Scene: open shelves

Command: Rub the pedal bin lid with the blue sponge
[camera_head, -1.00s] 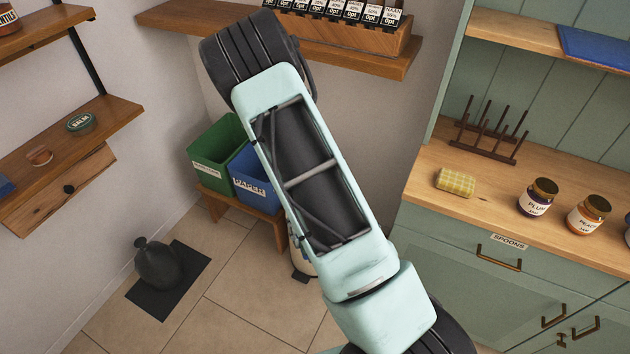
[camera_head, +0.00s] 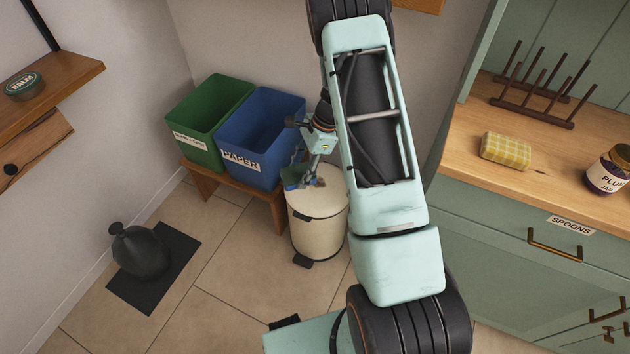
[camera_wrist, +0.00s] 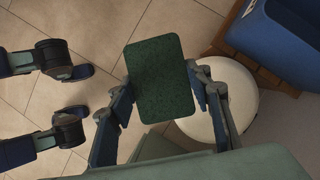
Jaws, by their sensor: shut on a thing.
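The pedal bin (camera_head: 320,231) is cream with a pale round lid (camera_head: 332,192), on the floor right of the blue paper bin. My gripper (camera_head: 305,183) is low beside the lid's left edge, partly behind my arm. In the wrist view my gripper (camera_wrist: 163,95) is shut on the sponge (camera_wrist: 162,80), whose dark green face shows; its blue part is hard to make out. The bin lid (camera_wrist: 237,98) shows behind the right finger there. I cannot tell whether the sponge touches the lid. A small brownish patch (camera_head: 319,183) shows on the lid near the fingertips.
A green bin (camera_head: 212,115) and blue paper bin (camera_head: 262,135) stand on a low wooden bench (camera_head: 205,185) close left of the pedal bin. A green cabinet (camera_head: 480,215) stands at right. Tiled floor between is clear.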

